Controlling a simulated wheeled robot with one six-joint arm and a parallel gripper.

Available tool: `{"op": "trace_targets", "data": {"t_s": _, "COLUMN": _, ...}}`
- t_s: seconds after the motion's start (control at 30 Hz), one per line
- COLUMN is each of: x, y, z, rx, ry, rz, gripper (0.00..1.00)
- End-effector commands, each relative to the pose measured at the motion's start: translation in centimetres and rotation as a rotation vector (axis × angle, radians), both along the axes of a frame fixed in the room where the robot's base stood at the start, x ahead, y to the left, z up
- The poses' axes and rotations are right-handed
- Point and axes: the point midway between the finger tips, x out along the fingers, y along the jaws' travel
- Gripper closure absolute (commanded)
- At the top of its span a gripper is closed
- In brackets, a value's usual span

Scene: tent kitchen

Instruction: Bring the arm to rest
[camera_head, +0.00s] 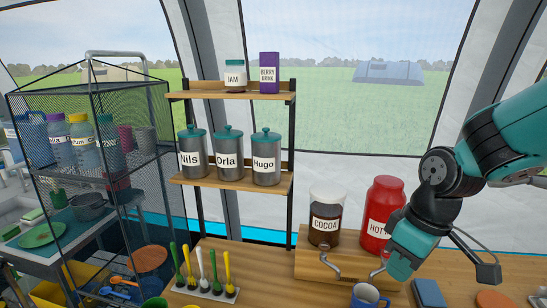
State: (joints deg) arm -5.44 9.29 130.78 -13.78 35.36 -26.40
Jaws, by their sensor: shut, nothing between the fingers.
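My arm (436,200) reaches in from the right edge, bent, with its teal end pointing down. My gripper (398,270) is shut and empty, at the right end of the wooden riser, in front of the red jar. Its fingertips are hard to make out. A blue mug (366,299) is just left of and below it, cut by the bottom edge. I cannot tell whether the gripper touches the riser.
A cocoa jar (325,222) and a red jar (382,210) stand on the wooden riser (312,265), which has metal hooks. A dark block (428,293) lies to the right. Spoons (200,270) and shelves with canisters (228,152) are left.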

Motion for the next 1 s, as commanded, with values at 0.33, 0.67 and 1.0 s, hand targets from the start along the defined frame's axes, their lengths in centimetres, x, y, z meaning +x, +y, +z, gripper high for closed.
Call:
{"op": "trace_targets", "data": {"t_s": 0.33, "x": -13.7, "y": 5.9, "z": 2.1, "rx": 0.153, "ry": 0.055, "rz": -0.064, "gripper": 1.00}}
{"op": "trace_targets", "data": {"t_s": 0.67, "x": -15.4, "y": 6.2, "z": 2.4, "rx": 0.165, "ry": 0.071, "rz": -0.075, "gripper": 1.00}}
{"op": "trace_targets", "data": {"t_s": 1.0, "x": -15.3, "y": 6.2, "z": 2.4, "rx": 0.165, "ry": 0.070, "rz": -0.074, "gripper": 1.00}}
